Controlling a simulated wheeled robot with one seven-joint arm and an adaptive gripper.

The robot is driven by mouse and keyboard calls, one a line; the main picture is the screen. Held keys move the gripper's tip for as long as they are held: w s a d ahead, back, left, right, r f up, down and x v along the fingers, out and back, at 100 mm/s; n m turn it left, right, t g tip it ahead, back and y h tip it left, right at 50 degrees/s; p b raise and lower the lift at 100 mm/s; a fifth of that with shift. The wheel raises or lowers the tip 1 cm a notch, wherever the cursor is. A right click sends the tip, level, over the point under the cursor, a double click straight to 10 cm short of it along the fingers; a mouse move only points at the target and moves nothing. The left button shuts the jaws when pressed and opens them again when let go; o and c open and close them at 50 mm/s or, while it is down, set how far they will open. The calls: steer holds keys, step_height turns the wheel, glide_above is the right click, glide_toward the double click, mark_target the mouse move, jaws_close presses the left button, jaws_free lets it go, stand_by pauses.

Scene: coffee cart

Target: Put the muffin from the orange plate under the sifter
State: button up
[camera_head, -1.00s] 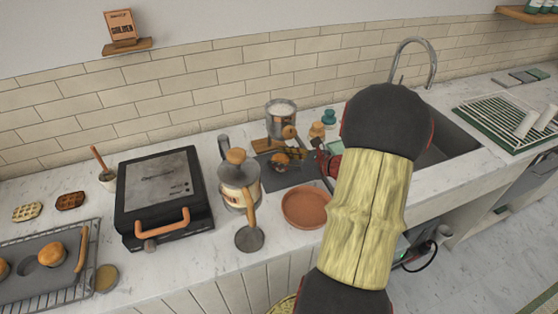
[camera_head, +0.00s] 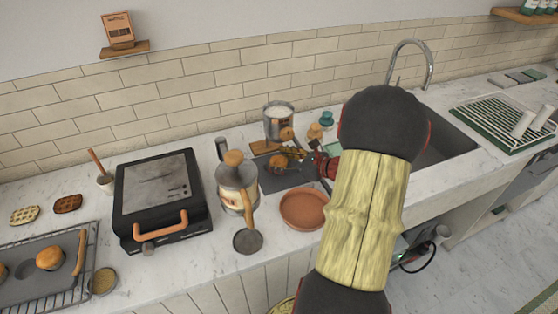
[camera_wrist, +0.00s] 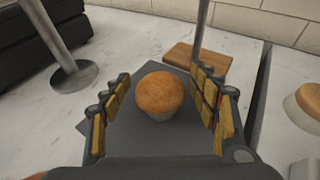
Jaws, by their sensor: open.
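The muffin (camera_head: 278,167) has a golden-brown top and stands upright on a dark mat (camera_head: 296,178). In the wrist view the muffin (camera_wrist: 160,94) is between my spread fingers, with visible gaps on both sides. My gripper (camera_wrist: 163,100) is open around or just above it; the exact height is hard to tell. In the head view my gripper (camera_head: 293,154) is beside the muffin, partly hidden by my arm. A metal cup with white contents and an orange knob (camera_head: 279,119), apparently the sifter, is behind the muffin. The orange plate (camera_head: 303,211) is empty in front of the mat.
A coffee press (camera_head: 236,180) stands left of the mat, and a black grill (camera_head: 160,195) farther left. A wooden board (camera_wrist: 197,62) lies beyond the muffin in the wrist view. Small jars (camera_head: 314,131) stand behind. The sink (camera_head: 448,140) is at right.

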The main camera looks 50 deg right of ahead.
steer(key=p+v, duration=0.3)
steer(key=v, duration=0.8)
steer(key=shift+s+d+r, duration=0.1)
steer(key=shift+s+r, duration=0.15)
steer(key=shift+s, duration=0.25)
steer(key=shift+s, duration=0.1)
